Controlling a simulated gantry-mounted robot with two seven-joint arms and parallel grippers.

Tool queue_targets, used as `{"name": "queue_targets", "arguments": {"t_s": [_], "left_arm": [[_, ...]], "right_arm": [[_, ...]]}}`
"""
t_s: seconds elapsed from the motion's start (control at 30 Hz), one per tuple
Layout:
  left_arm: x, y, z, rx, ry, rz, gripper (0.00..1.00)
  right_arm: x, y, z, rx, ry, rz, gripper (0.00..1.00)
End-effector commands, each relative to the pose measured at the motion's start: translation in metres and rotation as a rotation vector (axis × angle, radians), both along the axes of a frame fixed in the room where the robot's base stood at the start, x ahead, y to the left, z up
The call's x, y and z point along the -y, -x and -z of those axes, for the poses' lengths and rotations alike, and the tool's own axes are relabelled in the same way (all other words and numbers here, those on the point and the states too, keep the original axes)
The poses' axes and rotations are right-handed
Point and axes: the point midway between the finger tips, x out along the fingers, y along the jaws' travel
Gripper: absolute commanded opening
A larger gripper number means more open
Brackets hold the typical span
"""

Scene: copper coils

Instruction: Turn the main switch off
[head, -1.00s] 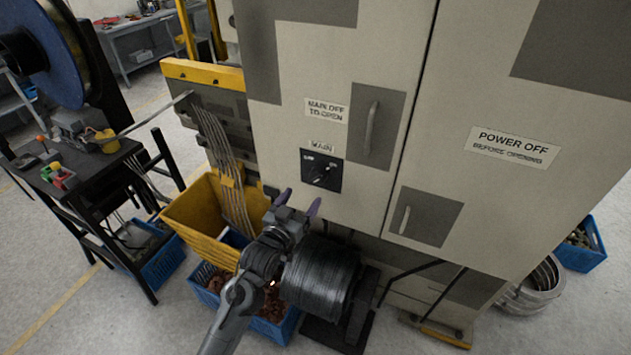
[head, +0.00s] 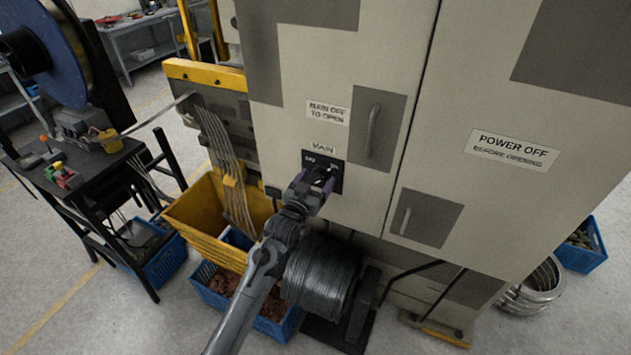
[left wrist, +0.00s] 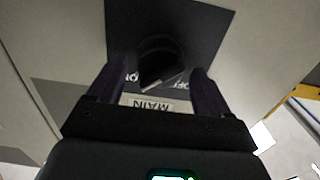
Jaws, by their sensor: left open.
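The main switch is a black rotary knob (left wrist: 162,62) on a dark square plate (head: 337,184) on the cabinet door, under a "MAIN" label (head: 321,150). My left gripper (head: 318,180) is open in front of the plate and covers most of it in the head view. In the left wrist view its two fingers (left wrist: 160,88) stand either side of the knob, with gaps between. I cannot tell whether either finger touches it. Lettering on the plate is partly hidden, so the knob's setting is unclear. My right gripper is not in view.
The cabinet (head: 300,75) has door handles (head: 372,130) right of the switch.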

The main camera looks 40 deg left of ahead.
Motion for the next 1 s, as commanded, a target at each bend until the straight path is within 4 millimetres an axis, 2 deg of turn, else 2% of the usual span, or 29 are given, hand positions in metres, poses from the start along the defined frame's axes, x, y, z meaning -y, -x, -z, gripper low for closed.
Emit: {"name": "queue_targets", "arguments": {"t_s": [0.03, 0.3, 0.4, 0.73, 1.0], "left_arm": [[0.0, 0.0, 0.0, 0.0, 0.0, 0.0, 0.78], [0.0, 0.0, 0.0, 0.0, 0.0, 0.0, 0.36], [0.0, 0.0, 0.0, 0.0, 0.0, 0.0, 0.25], [0.0, 0.0, -0.001, 0.012, 0.053, 0.0, 0.25], [-0.001, 0.0, -0.002, 0.056, 0.224, 0.0, 0.25]], "right_arm": [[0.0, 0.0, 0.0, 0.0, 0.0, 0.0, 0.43], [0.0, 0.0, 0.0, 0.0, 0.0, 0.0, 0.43], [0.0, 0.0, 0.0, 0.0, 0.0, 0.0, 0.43], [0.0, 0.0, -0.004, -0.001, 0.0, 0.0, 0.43], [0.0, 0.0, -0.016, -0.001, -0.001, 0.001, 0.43]]}}
